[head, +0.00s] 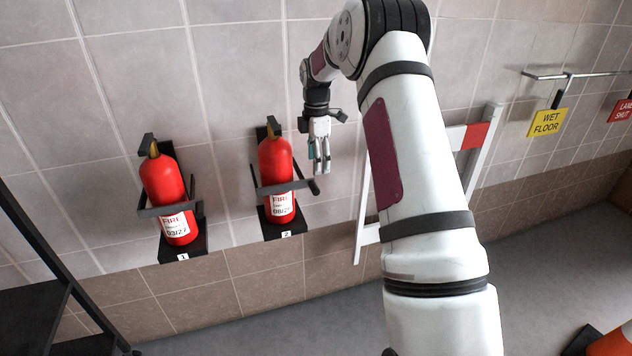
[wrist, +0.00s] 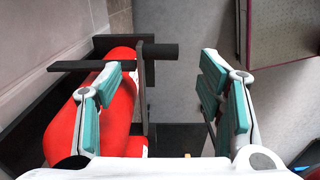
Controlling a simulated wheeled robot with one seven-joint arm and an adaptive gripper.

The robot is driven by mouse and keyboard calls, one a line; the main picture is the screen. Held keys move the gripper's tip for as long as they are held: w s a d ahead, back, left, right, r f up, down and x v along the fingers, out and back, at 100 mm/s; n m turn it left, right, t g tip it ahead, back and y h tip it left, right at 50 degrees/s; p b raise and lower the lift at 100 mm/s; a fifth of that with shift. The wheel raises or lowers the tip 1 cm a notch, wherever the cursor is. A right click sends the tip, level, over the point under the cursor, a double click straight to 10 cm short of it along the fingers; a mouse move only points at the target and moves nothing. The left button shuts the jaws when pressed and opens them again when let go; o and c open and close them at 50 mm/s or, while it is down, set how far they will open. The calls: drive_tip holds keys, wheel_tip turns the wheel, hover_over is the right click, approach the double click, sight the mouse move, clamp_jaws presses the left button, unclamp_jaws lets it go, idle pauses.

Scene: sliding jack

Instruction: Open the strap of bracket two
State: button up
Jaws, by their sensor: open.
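Bracket two (head: 270,225), a black wall plate with a "2" tag, holds a red fire extinguisher (head: 275,160) upright. Its dark strap (head: 270,190) spans the front of the extinguisher, with a short black handle (head: 314,187) at its right end. My gripper (head: 321,170) points down, open and empty, just right of the extinguisher and above the handle. In the wrist view the strap (wrist: 143,100) and its handle (wrist: 160,51) lie between my spread teal-padded fingers (wrist: 162,85). The left finger overlaps the red extinguisher (wrist: 118,110) in the picture; contact cannot be told.
Bracket one (head: 183,245) with another strapped red extinguisher (head: 165,185) is to the left. A white frame with a red patch (head: 475,137) leans at the wall on the right. A rail (head: 590,75) carries yellow (head: 547,122) and red signs. A dark shelf (head: 35,310) stands lower left.

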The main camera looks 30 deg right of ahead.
sight(317, 188)
wheel_tip(317, 188, down, 8)
drive_tip(key=shift+f+p, duration=0.1)
drive_tip(key=shift+p, duration=0.25)
clamp_jaws()
drive_tip(key=shift+s+a+m+p, duration=0.5)
drive_tip(key=shift+s+m, duration=0.1)
drive_tip(key=shift+s, duration=0.3)
drive_tip(key=s+a+m+p, duration=0.3)
drive_tip(key=s+a+m, duration=0.4)
drive_tip(key=a, duration=0.1)
drive_tip(key=a+m+b, duration=0.1)
drive_tip(key=a+m, duration=0.8)
drive_tip(key=a, duration=0.4)
drive_tip(key=shift+w+a, duration=0.2)
drive_tip(key=shift+a, duration=0.05)
